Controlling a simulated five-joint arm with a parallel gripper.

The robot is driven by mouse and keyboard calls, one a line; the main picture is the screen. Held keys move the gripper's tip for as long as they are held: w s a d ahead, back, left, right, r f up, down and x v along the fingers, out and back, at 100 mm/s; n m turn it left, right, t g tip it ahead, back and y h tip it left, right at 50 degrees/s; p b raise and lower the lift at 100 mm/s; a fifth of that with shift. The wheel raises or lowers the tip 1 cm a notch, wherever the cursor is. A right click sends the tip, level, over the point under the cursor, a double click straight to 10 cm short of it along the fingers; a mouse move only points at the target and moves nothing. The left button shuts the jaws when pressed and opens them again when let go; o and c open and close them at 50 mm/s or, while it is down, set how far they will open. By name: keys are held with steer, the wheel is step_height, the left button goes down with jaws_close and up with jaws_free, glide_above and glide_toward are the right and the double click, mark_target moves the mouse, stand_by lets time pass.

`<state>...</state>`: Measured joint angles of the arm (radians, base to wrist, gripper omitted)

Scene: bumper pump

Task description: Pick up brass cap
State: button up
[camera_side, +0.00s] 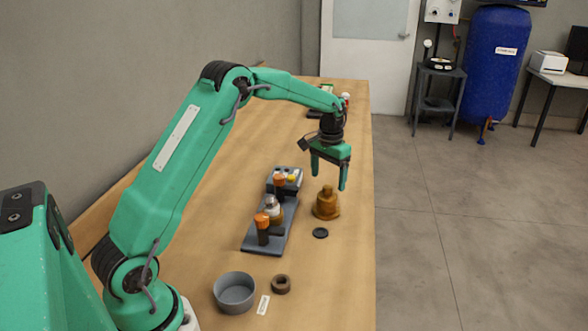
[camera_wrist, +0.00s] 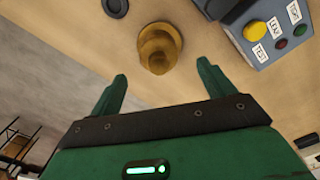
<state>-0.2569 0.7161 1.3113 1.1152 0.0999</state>
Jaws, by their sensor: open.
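The brass cap (camera_side: 326,204) is a brown-gold stepped piece standing on the wooden table near its right edge. In the wrist view the brass cap (camera_wrist: 159,47) lies ahead of my fingertips, roughly between their lines. My gripper (camera_side: 328,178) is open and empty, above the table and a little beyond the cap in the side view. Its two green fingers (camera_wrist: 162,78) are spread apart in the wrist view and do not touch the cap.
A black disc (camera_side: 320,233), a brown ring (camera_side: 281,284) and a grey bowl (camera_side: 234,292) lie nearer. The table's right edge is close to the cap.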

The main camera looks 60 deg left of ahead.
mark_target(329, 187)
steer(key=shift+d+f, duration=0.1)
steer(key=shift+f, duration=3.8)
steer(key=c, duration=1.2)
steer(key=shift+c, duration=0.2)
steer(key=shift+r, duration=0.2)
steer(key=shift+w+r, duration=0.1)
steer(key=shift+r, duration=0.5)
steer(key=r, duration=0.3)
steer(key=shift+d, duration=0.35)
steer(key=s+d+r, duration=0.3)
steer(key=d+r, duration=0.3)
steer(key=d, duration=0.4)
steer(key=shift+s+d+r, duration=0.2)
steer(key=shift+d+r, duration=0.05)
